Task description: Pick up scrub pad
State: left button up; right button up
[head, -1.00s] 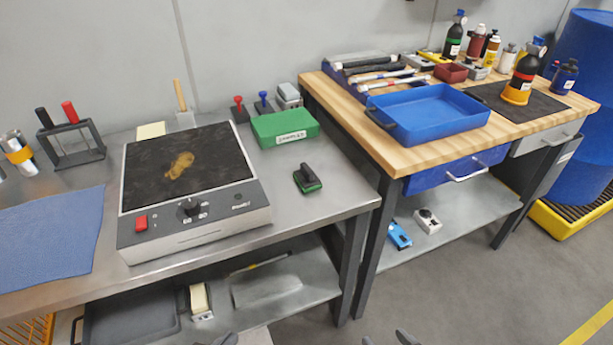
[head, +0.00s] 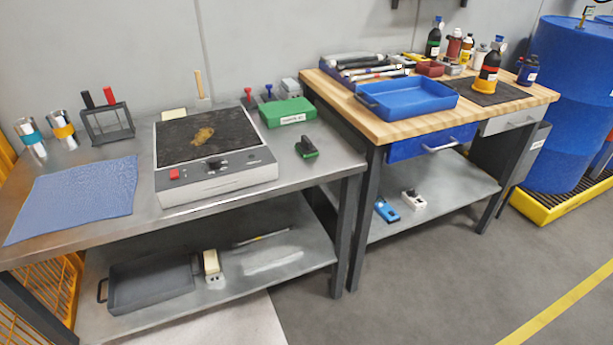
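The scrub pad (head: 307,147) is a small green block with a black handle on top. It lies on the steel table (head: 335,171), near its right end, to the right of the hot plate (head: 215,185) and in front of the green box (head: 287,112). Nothing touches it from above. Neither of my grippers shows in the head view.
The hot plate has a brown stain on its dark top. A blue cloth (head: 78,198) lies at left. A wooden bench (head: 400,128) with a blue tray (head: 408,98) adjoins at right. Floor (head: 420,270) in front of the tables is clear.

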aim_at(305, 148)
jog(key=u, duration=0.6)
jog(key=k, duration=0.25)
jog(key=z, duration=1.45)
jog(key=i, duration=1)
jog(key=u, duration=0.25)
